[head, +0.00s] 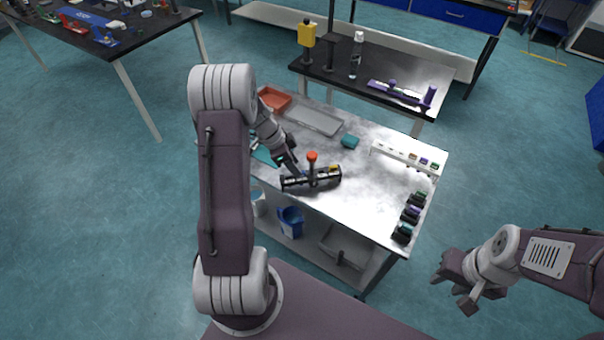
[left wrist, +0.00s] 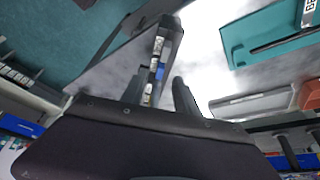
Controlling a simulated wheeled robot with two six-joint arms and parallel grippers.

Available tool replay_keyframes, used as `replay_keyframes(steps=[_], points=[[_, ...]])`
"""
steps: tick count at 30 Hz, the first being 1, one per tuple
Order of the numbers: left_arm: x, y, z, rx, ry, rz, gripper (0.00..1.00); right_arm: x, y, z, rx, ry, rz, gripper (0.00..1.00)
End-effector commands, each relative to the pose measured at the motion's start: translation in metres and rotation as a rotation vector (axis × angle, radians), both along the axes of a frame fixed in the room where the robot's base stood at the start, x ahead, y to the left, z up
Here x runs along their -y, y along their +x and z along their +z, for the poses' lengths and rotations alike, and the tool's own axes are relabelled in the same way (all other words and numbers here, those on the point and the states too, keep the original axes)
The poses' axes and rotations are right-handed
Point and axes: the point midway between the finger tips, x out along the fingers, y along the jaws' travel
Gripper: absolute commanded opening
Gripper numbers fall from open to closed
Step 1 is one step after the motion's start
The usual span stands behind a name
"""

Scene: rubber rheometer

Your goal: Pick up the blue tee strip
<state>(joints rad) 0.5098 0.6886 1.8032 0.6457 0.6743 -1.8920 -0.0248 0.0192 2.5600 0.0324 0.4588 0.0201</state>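A small blue piece (left wrist: 160,72) shows in the left wrist view, between white pieces on a dark rail-like holder (left wrist: 168,42); I cannot tell for certain that it is the blue tee strip. In the head view, a black stand with a red knob (head: 312,156) is on the grey worktable (head: 360,195); the blue piece cannot be made out there. My left gripper (head: 291,170) is over the table beside this stand. In the left wrist view its fingers (left wrist: 160,92) are apart, with the holder beyond them. My right gripper (head: 456,290) is open and empty, off the table's right side.
A teal tray (left wrist: 240,45) lies near the left gripper. A white rack (head: 392,155) and several dark blocks (head: 411,214) line the right.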

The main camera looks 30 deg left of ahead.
Motion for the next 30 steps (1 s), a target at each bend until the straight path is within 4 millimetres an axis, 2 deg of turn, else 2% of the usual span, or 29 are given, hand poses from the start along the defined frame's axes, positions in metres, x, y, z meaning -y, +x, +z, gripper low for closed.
replay_keyframes(steps=[2,6,14,18,27,30], points=[[0.008,0.004,-0.012,-0.007,-0.004,-0.002,0.36,0.0,0.0,0.008,0.0,0.0,0.0,0.36],[0.013,0.009,-0.032,-0.004,-0.001,-0.002,0.36,0.0,0.0,0.009,0.0,0.0,0.0,0.36],[0.014,0.011,-0.037,-0.003,-0.001,0.0,0.36,0.0,0.0,0.008,0.0,0.0,0.0,0.36],[0.014,0.011,-0.037,-0.002,-0.001,0.0,0.0,0.0,0.0,0.008,0.0,0.0,0.0,0.36],[0.014,0.011,-0.037,-0.002,-0.001,0.0,0.0,0.0,0.0,0.008,0.0,0.0,0.0,0.36],[0.014,0.011,-0.029,0.001,0.0,-0.002,0.0,0.0,0.0,0.008,0.0,0.0,0.0,0.36]])
